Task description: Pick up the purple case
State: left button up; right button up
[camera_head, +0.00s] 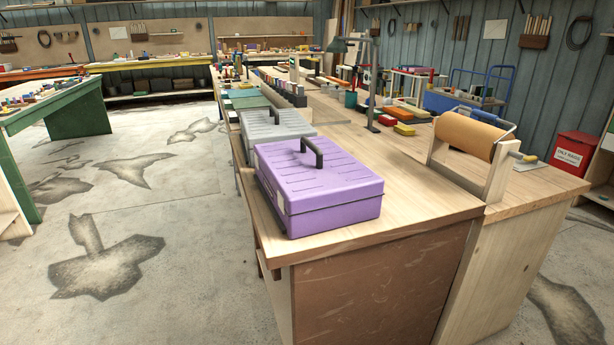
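The purple case (318,185) lies flat on the near left corner of the wooden workbench (424,203). It is a closed box with a ribbed lid, and a dark handle (312,149) stands up from the top. Its left side is close to the bench's left edge. Neither of my grippers shows in the head view, so I cannot see their state.
A grey case (275,124) with a dark handle sits just behind the purple one. A brown paper roll (466,136) in a wooden holder stands to the right. A lamp (372,90) stands farther back. The concrete floor (185,270) left of the bench is clear.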

aim_at(311, 185)
jog(key=z, duration=0.25)
jog(key=i, duration=1.1)
jog(key=u, duration=0.15)
